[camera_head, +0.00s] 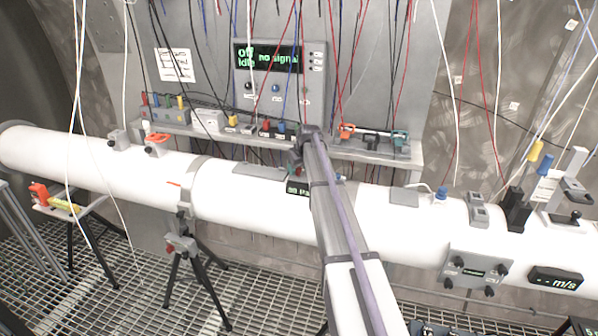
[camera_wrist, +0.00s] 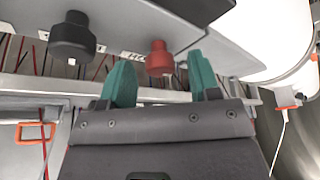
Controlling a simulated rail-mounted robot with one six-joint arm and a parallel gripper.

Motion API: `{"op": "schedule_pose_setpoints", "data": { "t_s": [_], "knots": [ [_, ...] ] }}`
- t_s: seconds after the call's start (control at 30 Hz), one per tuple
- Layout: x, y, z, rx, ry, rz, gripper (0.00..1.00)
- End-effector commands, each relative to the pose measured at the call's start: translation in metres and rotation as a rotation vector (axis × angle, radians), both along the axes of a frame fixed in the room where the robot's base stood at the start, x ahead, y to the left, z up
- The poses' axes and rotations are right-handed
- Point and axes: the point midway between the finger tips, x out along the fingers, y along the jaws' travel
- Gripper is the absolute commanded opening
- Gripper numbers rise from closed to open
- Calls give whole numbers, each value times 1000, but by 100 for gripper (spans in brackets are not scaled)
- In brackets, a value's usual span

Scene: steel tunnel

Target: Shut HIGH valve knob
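In the wrist view a red knob (camera_wrist: 159,58) and a black knob (camera_wrist: 72,37) hang from the underside of a grey panel (camera_wrist: 175,25). Small white labels beside them are too small to read, so I cannot tell which is marked HIGH. My gripper (camera_wrist: 162,80) has two teal fingers, spread apart and empty. The red knob shows between the fingertips; I cannot tell whether either finger touches it. The black knob is left of the left finger. In the head view my arm reaches over the white pipe and hides the knobs.
The white pipe (camera_head: 255,215) crosses the whole head view. Behind it are a shelf (camera_head: 375,152) with small devices and a display panel (camera_head: 280,75) reading "no signal". Thin wires hang all around. Tripods (camera_head: 185,262) stand on the grated floor at left.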

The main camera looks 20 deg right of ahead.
Motion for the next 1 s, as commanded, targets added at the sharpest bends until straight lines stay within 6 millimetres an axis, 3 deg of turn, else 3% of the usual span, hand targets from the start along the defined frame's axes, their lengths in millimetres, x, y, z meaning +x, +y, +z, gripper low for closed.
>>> {"op": "schedule_pose_setpoints", "data": {
  "t_s": [0.07, 0.5, 1.0],
  "knots": [
    [0, 0, 0, 0, 0, 0, 50],
    [0, 0, 0, 0, 0, 0, 8],
    [-1, 1, 0, 0, 1, -116, 7]
  ]
}}
